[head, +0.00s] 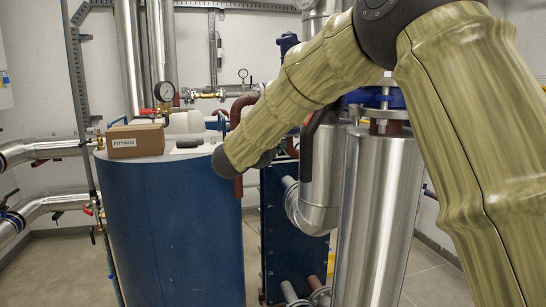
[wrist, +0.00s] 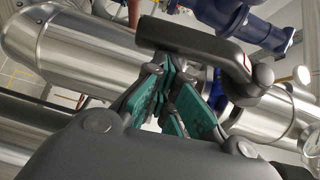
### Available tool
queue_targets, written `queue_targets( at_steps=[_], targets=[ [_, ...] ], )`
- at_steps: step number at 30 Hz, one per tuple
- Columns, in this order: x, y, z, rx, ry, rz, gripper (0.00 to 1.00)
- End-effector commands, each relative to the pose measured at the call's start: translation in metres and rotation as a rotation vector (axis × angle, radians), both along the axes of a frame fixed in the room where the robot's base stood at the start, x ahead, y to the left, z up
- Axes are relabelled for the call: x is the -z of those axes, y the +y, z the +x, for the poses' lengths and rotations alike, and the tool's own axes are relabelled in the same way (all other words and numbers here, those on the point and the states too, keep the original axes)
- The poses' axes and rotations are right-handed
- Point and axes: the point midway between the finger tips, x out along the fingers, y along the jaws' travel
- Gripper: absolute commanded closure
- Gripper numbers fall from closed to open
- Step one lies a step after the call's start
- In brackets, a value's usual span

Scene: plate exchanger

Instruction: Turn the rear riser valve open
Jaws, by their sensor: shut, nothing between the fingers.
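A thick dark grey lever handle (wrist: 195,42) with a small red-and-white mark crosses the top of the wrist view, ending at a round hub beside a metal-clad pipe. What looks like the same lever (head: 307,150) hangs down beside the riser pipes in the head view. I cannot tell for sure that it is the rear riser valve. My gripper (wrist: 178,75) has teal finger pads and is shut with nothing held. Its fingertips appear just below the lever in the wrist view; contact cannot be made out. In the head view my forearm and the pipework mostly hide the gripper.
A blue tank (head: 172,230) stands at left, with a cardboard fittings box (head: 135,141) on top. A pressure gauge (head: 164,91) is behind it. Shiny clad pipes (head: 376,220) and a blue plate unit (head: 282,245) crowd the middle. Some floor shows at lower right.

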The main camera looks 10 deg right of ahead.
Motion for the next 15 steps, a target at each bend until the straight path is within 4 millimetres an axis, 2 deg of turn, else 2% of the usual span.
queue_targets(
  at_steps=[1, 15],
  targets=[
    [0.007, 0.004, 0.004, -0.006, -0.015, 0.002, 1.00],
    [0.007, 0.006, 0.017, -0.008, -0.090, 0.013, 1.00]
  ],
)
